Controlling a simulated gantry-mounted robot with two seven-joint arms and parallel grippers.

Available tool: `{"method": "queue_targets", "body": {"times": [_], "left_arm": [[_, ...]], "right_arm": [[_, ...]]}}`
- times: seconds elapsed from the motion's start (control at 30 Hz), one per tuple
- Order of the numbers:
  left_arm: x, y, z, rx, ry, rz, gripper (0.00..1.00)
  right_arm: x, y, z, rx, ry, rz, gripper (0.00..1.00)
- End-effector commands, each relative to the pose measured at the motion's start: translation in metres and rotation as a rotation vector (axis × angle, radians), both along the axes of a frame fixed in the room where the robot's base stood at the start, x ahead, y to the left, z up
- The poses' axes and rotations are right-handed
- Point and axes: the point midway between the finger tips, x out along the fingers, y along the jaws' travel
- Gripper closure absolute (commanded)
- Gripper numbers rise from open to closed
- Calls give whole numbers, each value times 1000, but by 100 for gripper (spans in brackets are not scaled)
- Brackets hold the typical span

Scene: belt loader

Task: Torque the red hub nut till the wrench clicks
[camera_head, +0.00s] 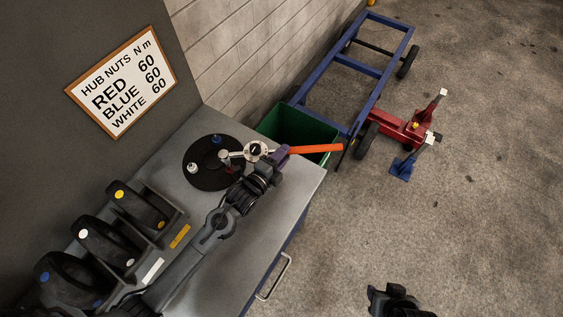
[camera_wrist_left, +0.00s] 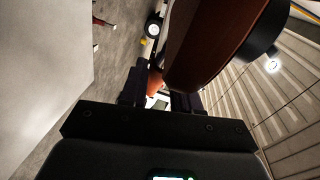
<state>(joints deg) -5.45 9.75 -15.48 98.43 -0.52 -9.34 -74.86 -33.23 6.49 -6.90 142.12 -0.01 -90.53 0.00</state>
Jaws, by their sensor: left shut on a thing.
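The torque wrench lies across the bench, with its orange handle (camera_head: 316,149) pointing right and its round dial (camera_head: 256,149) near the middle. Its socket end is over the right side of the black hub disc (camera_head: 205,180). A little red of the hub nut (camera_head: 229,170) shows beside the socket end; how the socket sits on it is hidden. A blue nut (camera_head: 216,139) and a white nut (camera_head: 192,167) stand clear on the disc. My left gripper (camera_head: 279,157) is shut on the wrench between dial and orange handle. My right gripper (camera_head: 385,296) is at the bottom edge, away from the bench; its jaws are unclear.
A sign (camera_head: 124,82) reads 60 N m for red, blue and white. Several small wheels (camera_head: 103,241) stand in a rack at the bench's left. A green bin (camera_head: 297,130) sits behind the bench. A blue cart frame (camera_head: 357,66) and red jack (camera_head: 403,130) stand on open floor.

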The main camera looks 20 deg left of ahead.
Motion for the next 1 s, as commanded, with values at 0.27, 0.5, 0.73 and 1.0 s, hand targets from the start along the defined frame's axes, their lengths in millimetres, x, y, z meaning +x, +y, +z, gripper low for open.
{"method": "queue_targets", "body": {"times": [0.27,0.5,0.73,1.0], "left_arm": [[30,7,-4,-4,-6,164,100],[50,24,-8,-3,-8,306,100],[66,37,-11,-2,-8,422,100],[77,47,-14,-1,-7,505,100]], "right_arm": [[0,-1,-10,-3,1,1,57],[0,-3,-14,-11,1,7,57],[0,-3,-19,-12,1,7,57],[0,-2,-24,-8,1,6,57]]}}
